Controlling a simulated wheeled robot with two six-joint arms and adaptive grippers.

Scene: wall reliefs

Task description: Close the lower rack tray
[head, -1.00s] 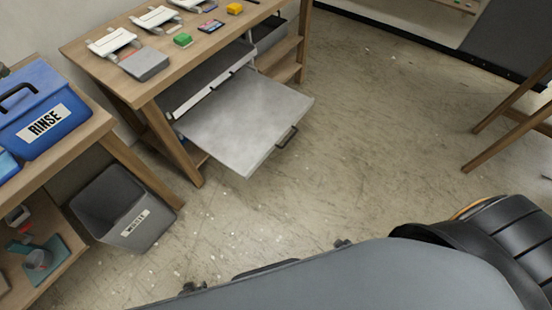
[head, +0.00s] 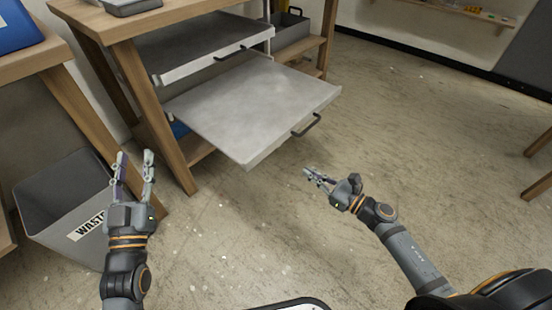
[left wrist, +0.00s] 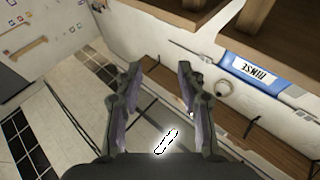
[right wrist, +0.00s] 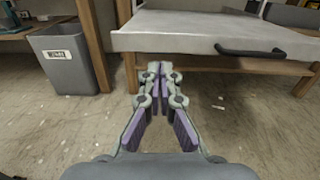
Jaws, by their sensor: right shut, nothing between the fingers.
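The lower rack tray (head: 255,100) is a flat grey metal tray pulled well out from under the wooden bench, with a dark handle (head: 306,125) on its front edge. In the right wrist view the tray (right wrist: 180,42) and its handle (right wrist: 250,50) show at the upper right. My right gripper (head: 312,174) is shut and empty, in front of and below the handle, apart from it. It shows in the middle of the right wrist view (right wrist: 154,70). My left gripper (head: 135,158) is open and empty, left of the tray by the bench leg. Its spread fingers show in the left wrist view (left wrist: 160,72).
An upper tray (head: 200,48) sits inside the rack above the lower one. A grey waste bin (head: 60,205) stands at the left, close to my left gripper. A dark grey box (head: 290,32) is on the bench's shelf. The floor right of the tray is clear.

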